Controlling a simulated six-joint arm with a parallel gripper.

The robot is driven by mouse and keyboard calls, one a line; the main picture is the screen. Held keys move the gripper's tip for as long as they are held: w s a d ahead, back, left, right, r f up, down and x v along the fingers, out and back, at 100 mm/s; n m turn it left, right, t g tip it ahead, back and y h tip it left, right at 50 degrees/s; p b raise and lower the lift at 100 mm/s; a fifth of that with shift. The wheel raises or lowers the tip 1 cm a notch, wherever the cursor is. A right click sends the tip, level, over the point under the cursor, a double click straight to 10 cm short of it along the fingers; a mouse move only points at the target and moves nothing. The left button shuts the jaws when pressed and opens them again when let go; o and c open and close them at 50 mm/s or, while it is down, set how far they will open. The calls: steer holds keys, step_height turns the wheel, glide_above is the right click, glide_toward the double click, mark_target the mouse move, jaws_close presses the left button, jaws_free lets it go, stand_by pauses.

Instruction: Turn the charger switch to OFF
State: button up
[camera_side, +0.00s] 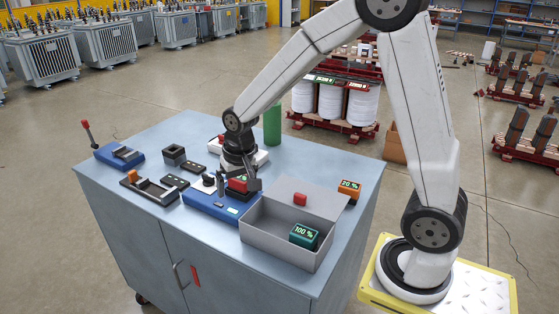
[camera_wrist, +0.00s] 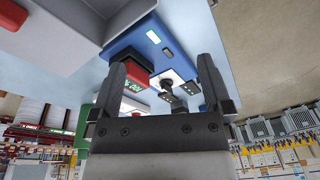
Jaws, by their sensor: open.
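The blue charger (camera_side: 208,203) sits on the cabinet top, left of the grey box. Its switch (camera_side: 208,180) is a small dark knob on a white plate; its ON or OFF setting cannot be read. In the wrist view the charger (camera_wrist: 152,40) shows its switch knob (camera_wrist: 168,84) between my fingers, and a red-and-dark battery (camera_wrist: 118,52) with a green display sits beside the switch. My gripper (camera_side: 237,180) is open, above the charger near the battery. In the wrist view my gripper (camera_wrist: 163,75) has its fingers apart with nothing held.
The grey box (camera_side: 262,228) holds a teal battery (camera_side: 303,236) reading 100 %. An orange battery (camera_side: 349,188) reading 20 % stands behind its right side. A blue fixture with a red lever (camera_side: 88,132), dark blocks and a green cylinder (camera_side: 272,125) stand elsewhere on the cabinet (camera_side: 130,240).

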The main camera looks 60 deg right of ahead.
steer(key=w+d+m, duration=0.4)
steer(key=w+m, duration=0.2)
steer(key=w, duration=0.5)
steer(key=m+g, duration=0.2)
steer(key=m, duration=0.5)
glide_above(208, 176)
steer(key=shift+w+f, duration=0.1)
steer(key=shift+f, duration=0.8)
steer(key=shift+f, duration=0.1)
steer(key=shift+f, duration=3.8)
steer(key=c, duration=1.2)
steer(key=shift+c, duration=0.2)
